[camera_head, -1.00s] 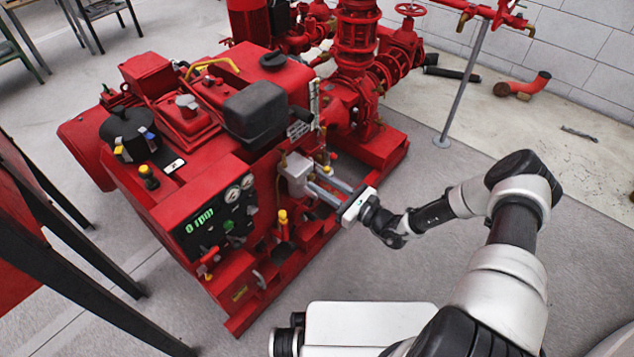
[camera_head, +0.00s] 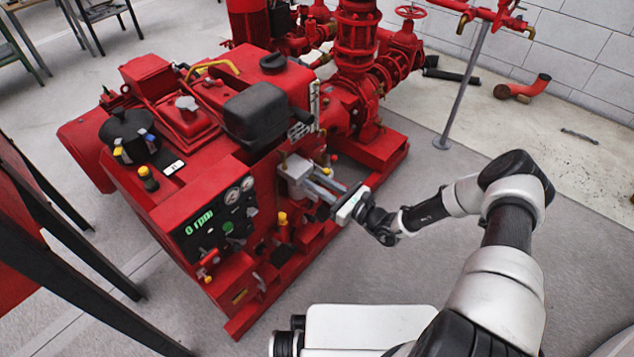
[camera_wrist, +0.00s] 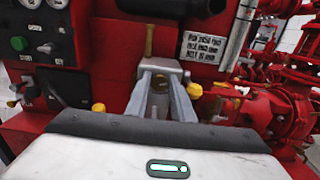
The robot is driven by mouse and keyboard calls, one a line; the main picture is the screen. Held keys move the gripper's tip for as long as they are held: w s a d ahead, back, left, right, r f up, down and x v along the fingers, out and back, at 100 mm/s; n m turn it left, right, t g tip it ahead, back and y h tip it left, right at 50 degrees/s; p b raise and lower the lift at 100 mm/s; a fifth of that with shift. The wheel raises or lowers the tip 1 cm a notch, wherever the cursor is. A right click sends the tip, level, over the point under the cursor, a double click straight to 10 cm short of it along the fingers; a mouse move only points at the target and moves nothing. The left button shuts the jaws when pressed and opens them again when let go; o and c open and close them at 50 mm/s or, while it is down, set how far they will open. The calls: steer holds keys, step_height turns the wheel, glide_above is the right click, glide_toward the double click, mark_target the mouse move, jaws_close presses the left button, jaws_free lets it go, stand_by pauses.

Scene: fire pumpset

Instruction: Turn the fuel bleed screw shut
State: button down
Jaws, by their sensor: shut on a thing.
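My gripper (camera_head: 312,178) reaches in from the right to a light grey housing (camera_head: 294,167) on the side of the red engine. In the wrist view its two grey fingers (camera_wrist: 161,84) run forward to this housing (camera_wrist: 166,66) and close around a small brass-coloured part (camera_wrist: 160,78), which appears to be the fuel bleed screw. The fingers hide most of the screw, so how far it is turned cannot be told. In the head view the screw is too small and covered to make out.
A brass pipe (camera_wrist: 149,40) rises just above the housing. Yellow caps (camera_wrist: 194,90) flank the fingers. The control panel (camera_head: 217,213) with gauges and a green display is left of the housing. A black tank (camera_head: 255,112) sits above. Bare floor (camera_head: 440,270) lies to the right.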

steer(key=m, duration=0.6)
steer(key=shift+f, duration=0.1)
steer(key=m+b, duration=0.1)
steer(key=m, duration=0.4)
steer(key=shift+d, duration=0.1)
steer(key=m, duration=0.5)
steer(key=shift+w+f+b, duration=0.1)
steer(key=shift+b, duration=0.2)
steer(key=shift+m, duration=1.9)
steer(key=c, duration=1.8)
jaws_free()
